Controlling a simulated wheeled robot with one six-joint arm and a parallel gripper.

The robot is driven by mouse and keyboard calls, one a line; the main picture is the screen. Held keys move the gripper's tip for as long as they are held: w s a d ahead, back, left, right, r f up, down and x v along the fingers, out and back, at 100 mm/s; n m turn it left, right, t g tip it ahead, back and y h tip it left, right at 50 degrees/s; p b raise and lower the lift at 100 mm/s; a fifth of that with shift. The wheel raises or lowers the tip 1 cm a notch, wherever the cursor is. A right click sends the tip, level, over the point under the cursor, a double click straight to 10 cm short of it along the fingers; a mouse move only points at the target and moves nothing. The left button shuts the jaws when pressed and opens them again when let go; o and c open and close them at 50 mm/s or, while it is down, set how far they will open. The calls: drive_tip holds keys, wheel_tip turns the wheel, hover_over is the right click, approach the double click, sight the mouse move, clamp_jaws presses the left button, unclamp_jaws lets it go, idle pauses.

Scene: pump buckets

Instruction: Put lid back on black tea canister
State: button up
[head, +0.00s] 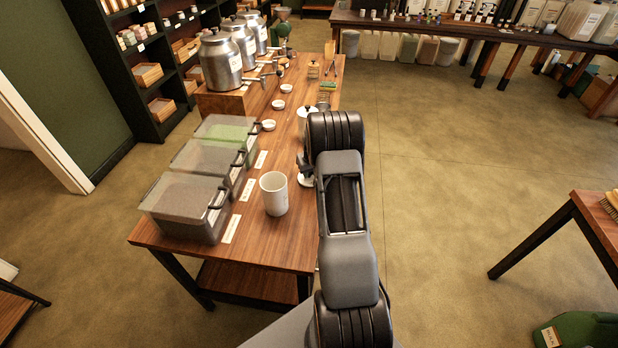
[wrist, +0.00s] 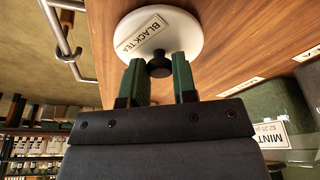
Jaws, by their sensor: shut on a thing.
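A round white lid (wrist: 168,24) with a "BLACK TEA" label and a black knob (wrist: 159,67) fills the top of the wrist view. My gripper (wrist: 159,64) has its green fingers on either side of the knob, shut on the lid. In the head view the lid (head: 304,181) shows as a white sliver left of my arm, by the table's right edge; my arm hides much of it. A white, open-topped canister (head: 274,196) stands upright on the table, left of and nearer than the lid. Its label cannot be seen.
Three clear bins (head: 183,210) line the table's left side. Label cards (head: 230,229) lie beside them. Another white canister (head: 306,119) stands farther back, partly behind my arm. Metal urns (head: 219,62) and small white dishes (head: 268,125) are farther along. The table's front right corner is bare.

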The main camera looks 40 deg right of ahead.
drive_tip(key=shift+r+p, duration=0.85)
drive_tip(key=shift+r, duration=1.25)
